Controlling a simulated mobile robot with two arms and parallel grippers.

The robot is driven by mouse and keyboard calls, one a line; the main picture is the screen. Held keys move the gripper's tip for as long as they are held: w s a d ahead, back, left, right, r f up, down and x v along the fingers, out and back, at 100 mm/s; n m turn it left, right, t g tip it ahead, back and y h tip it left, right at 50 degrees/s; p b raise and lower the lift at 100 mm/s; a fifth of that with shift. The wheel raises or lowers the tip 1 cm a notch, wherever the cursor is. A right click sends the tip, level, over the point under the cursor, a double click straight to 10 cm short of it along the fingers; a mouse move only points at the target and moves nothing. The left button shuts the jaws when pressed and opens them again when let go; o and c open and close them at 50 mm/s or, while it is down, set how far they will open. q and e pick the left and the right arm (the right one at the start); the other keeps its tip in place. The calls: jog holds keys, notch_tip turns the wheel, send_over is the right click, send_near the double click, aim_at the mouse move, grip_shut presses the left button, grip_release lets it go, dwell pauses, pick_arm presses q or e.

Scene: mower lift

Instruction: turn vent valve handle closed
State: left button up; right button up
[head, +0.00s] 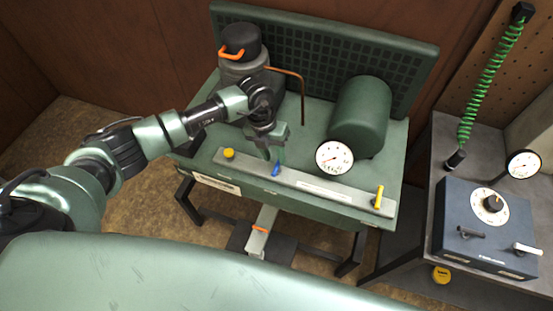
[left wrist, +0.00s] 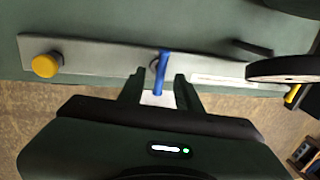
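A blue lever handle (head: 276,170) sits at the middle of the grey strip (head: 325,190) on the front of the green bench. In the left wrist view the blue handle (left wrist: 162,70) points toward the gripper, roughly across the strip. My left gripper (head: 271,156) is right at the blue handle. In the left wrist view its fingers (left wrist: 158,84) are apart, one on each side of the handle; I cannot tell whether they touch it. A yellow lever (head: 379,197) stands at the strip's right end. No readable label tells which handle is the vent valve. My right gripper is out of view.
A yellow knob (head: 229,153) is at the strip's left end. A white gauge (head: 334,158) stands just right of the gripper, before a green cylinder (head: 361,115). A copper pipe (head: 302,95) rises behind. A dark control box (head: 485,228) is on the right-hand table.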

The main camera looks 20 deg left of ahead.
aim_at(277, 164)
pick_arm(q)
jog(key=shift+d+f+p, duration=0.2)
jog(key=shift+f, duration=0.75)
jog(key=shift+d+f+p, duration=0.15)
jog(key=shift+d+f, duration=0.05)
jog(key=shift+f, duration=0.7)
grip_shut()
